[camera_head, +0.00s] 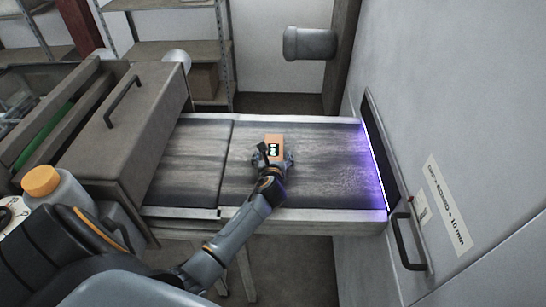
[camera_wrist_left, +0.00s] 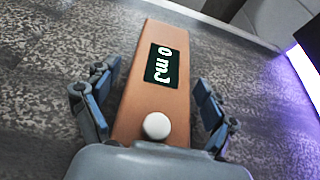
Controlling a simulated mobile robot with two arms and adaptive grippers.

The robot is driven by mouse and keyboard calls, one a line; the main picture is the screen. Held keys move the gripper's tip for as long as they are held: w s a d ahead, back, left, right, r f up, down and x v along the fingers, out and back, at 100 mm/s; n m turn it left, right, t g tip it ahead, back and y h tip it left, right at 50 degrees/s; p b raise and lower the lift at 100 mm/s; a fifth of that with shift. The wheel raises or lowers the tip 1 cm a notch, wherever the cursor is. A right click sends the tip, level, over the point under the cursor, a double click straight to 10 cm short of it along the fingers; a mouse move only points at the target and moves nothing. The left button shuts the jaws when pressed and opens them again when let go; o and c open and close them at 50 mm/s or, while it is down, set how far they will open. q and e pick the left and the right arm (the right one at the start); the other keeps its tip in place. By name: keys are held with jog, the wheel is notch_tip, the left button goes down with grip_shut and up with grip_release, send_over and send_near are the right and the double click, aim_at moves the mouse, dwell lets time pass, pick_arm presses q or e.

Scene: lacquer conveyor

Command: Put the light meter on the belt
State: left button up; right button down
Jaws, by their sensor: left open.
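The light meter (camera_head: 275,141) is an orange-brown block with a dark display and a white dome. It lies on the dark conveyor belt (camera_head: 325,160), right of the seam between two belt sections. In the left wrist view the meter (camera_wrist_left: 150,100) shows its display and dome upward. My left gripper (camera_head: 273,159) is at the meter's near end. In the left wrist view its blue-grey fingers (camera_wrist_left: 148,108) are spread on both sides of the meter, with gaps between fingers and meter. The meter's near end is hidden behind the gripper body. My right gripper is not in view.
A purple-lit slot (camera_head: 373,165) in the grey machine wall is at the belt's right end. A grey box housing with a handle (camera_head: 122,102) covers the left end. An orange-capped bottle (camera_head: 42,181) stands at the left. The belt around the meter is clear.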

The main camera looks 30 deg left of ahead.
pick_arm(q)
jog(key=shift+r, duration=0.15)
jog(key=v, duration=1.2)
